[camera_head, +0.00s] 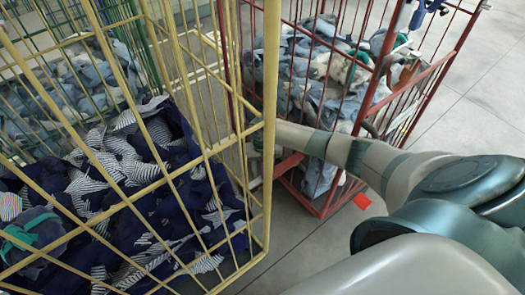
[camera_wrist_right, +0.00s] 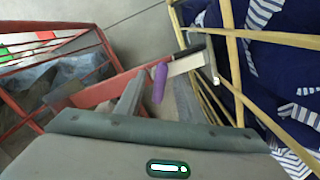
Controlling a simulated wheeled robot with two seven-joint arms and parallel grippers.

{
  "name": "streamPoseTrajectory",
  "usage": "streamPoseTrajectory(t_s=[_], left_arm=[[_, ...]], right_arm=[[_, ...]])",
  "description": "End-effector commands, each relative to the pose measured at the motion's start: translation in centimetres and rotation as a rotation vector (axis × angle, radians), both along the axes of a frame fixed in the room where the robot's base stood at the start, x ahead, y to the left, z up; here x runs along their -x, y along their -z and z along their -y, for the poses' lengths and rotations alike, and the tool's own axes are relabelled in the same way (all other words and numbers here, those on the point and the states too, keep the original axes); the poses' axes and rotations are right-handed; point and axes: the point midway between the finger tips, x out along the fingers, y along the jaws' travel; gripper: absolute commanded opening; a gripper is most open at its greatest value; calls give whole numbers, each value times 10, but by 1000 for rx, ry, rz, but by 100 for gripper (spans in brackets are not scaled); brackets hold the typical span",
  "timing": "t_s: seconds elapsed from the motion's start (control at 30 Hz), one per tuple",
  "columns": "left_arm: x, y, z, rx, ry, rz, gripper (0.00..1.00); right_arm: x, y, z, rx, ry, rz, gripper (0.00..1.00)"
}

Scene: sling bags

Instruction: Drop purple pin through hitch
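The purple pin (camera_wrist_right: 160,82) stands out in the right wrist view, between my two grey fingers, with gaps showing on both sides. It is beside the joint where a red bar (camera_wrist_right: 112,88) meets a pale hitch bar (camera_wrist_right: 186,65); how deep it sits in the hitch is hidden. My right gripper (camera_wrist_right: 157,97) is open around the pin. In the head view my right arm reaches left to the gap between the carts, its gripper mostly hidden by a yellow post. The red bar also shows there (camera_head: 289,165). My left gripper is not in view.
A yellow cage cart (camera_head: 268,110) with navy and striped bags stands at left. A red cage cart (camera_head: 428,82) with grey-blue bags stands behind my right arm. A green cage cart (camera_head: 45,48) is at far left. Grey tiled floor (camera_head: 470,110) is clear at right.

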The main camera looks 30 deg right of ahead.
Motion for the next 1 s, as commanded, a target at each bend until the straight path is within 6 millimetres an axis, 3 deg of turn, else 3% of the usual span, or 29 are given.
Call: streamPoseTrajectory(t_s=[0.33, 0.73, 1.0], left_arm=[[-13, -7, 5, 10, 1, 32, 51], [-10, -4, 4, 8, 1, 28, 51], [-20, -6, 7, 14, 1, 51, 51]], right_arm=[[-1, -4, 0, 0, 0, 1, 35], [-1, -76, 0, 0, -1, 2, 35], [-1, -131, 0, -1, 0, 3, 35]])
